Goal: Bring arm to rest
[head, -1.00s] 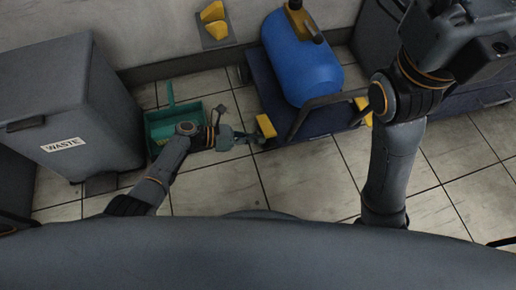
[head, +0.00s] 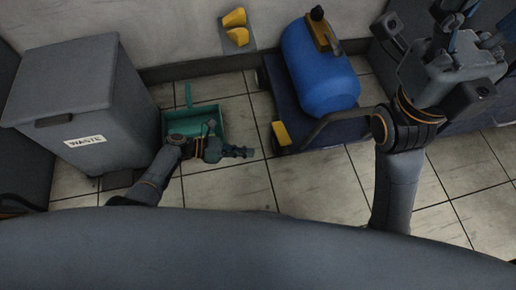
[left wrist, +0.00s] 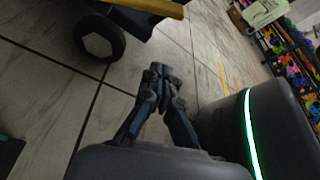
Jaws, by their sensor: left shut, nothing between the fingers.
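My left gripper (head: 246,152) is shut and empty, low over the tiled floor, just right of a teal dustpan-like container (head: 207,119). In the left wrist view its fingertips (left wrist: 159,72) are together with nothing between them. My left arm is bent low at the front, and its forearm overlaps the container's near edge. My right gripper (head: 472,34) is raised at the upper right; its fingers point away and I cannot tell whether they are closed. I see nothing held in it.
A grey waste bin (head: 75,85) stands at the left. A blue tank (head: 320,75) rides on a dark cart with yellow corners (head: 281,133), right of my left gripper. Yellow pieces (head: 236,27) are on the wall. The front floor is clear.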

